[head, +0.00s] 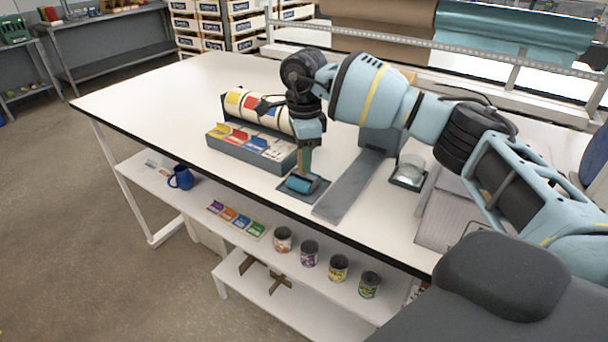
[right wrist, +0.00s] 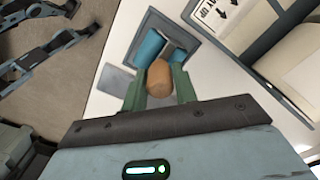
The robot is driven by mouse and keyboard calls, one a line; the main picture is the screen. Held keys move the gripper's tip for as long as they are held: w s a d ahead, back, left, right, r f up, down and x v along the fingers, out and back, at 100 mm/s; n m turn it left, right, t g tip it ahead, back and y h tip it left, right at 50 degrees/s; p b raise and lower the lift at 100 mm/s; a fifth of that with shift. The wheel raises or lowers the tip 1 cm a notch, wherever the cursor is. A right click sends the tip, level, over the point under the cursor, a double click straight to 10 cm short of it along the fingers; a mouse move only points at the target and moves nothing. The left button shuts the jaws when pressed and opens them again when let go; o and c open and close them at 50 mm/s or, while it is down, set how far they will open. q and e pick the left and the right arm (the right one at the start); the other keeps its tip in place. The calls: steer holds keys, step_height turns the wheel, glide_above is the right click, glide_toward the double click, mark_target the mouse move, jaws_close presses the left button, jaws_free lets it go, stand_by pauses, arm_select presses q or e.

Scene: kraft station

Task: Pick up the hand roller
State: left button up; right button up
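The hand roller has a blue cylinder (head: 299,184) and a brown rounded handle (right wrist: 158,78). It is on a grey square pad (head: 317,192) near the table's front edge, and the handle points up toward my right wrist camera. My right gripper (head: 305,165) points down at it from above. In the right wrist view its two green fingers (right wrist: 159,88) are on either side of the handle, with no clear gap, so it looks shut on it. My left gripper is not in view.
The table's left part is clear. Several cans and a blue mug (head: 181,177) stand on the shelf below.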

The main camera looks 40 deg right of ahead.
jaws_close()
steer(key=shift+r, duration=0.15)
steer(key=shift+r, duration=0.6)
step_height(320, 180, up, 2)
steer(key=shift+r, duration=0.1)
steer(key=s+a+r, duration=0.1)
steer(key=s+a, duration=0.2)
steer(key=s, duration=1.2)
steer(key=shift+s+r+b, duration=0.15)
steer(key=shift+s+b, duration=0.2)
